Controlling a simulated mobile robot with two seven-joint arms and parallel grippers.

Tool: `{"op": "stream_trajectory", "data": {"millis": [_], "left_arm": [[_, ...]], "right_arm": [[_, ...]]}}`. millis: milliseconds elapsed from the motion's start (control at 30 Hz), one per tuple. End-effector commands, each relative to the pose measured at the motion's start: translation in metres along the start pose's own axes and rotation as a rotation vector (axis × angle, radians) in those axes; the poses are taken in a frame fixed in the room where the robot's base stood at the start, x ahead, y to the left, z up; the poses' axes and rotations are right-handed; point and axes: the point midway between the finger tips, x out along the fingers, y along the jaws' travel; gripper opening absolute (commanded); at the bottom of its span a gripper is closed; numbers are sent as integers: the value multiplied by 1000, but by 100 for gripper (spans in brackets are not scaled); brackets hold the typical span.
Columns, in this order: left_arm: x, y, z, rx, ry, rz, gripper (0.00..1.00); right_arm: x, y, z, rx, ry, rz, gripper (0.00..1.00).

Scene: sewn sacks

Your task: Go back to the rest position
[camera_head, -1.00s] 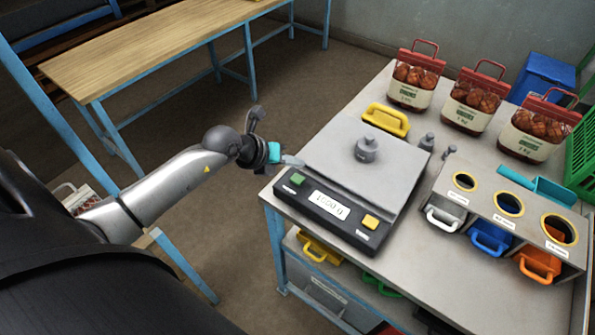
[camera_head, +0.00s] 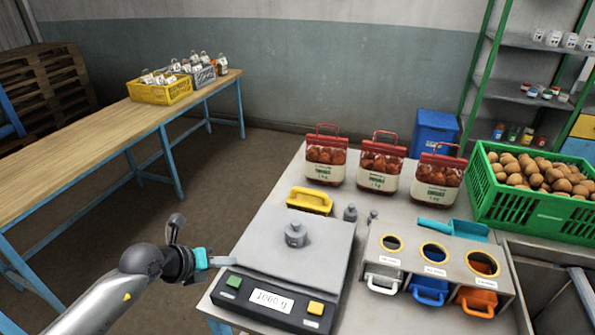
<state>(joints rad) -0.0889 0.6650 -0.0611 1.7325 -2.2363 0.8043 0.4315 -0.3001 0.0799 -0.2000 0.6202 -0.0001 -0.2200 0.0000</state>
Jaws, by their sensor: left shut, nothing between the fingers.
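My left gripper (camera_head: 222,262) is shut and empty, at the left edge of the scale (camera_head: 270,295). Its fingertips look close to the weighing plate's side; I cannot tell whether they touch it. The scale's display reads 1000 g, and a grey weight (camera_head: 295,235) stands on its plate. My left forearm comes in from the lower left. My right gripper does not show.
A bin unit with three round holes (camera_head: 440,262), a teal scoop (camera_head: 455,229) and a green crate (camera_head: 520,208) are to the right. A wooden table (camera_head: 90,150) stands left across open floor.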

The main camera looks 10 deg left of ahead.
Motion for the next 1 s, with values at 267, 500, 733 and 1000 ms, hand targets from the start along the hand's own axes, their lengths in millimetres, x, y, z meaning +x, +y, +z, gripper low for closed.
{"op": "stream_trajectory", "data": {"millis": [267,500,733,1000], "left_arm": [[-7,-71,3,-139,-116,-275,0],[-60,-144,40,-556,-394,-665,0],[-106,-122,65,-1094,-653,-785,0],[-110,-48,15,-1783,-816,-545,0]], "right_arm": [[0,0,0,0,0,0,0],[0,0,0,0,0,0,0],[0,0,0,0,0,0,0],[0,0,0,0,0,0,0]]}}
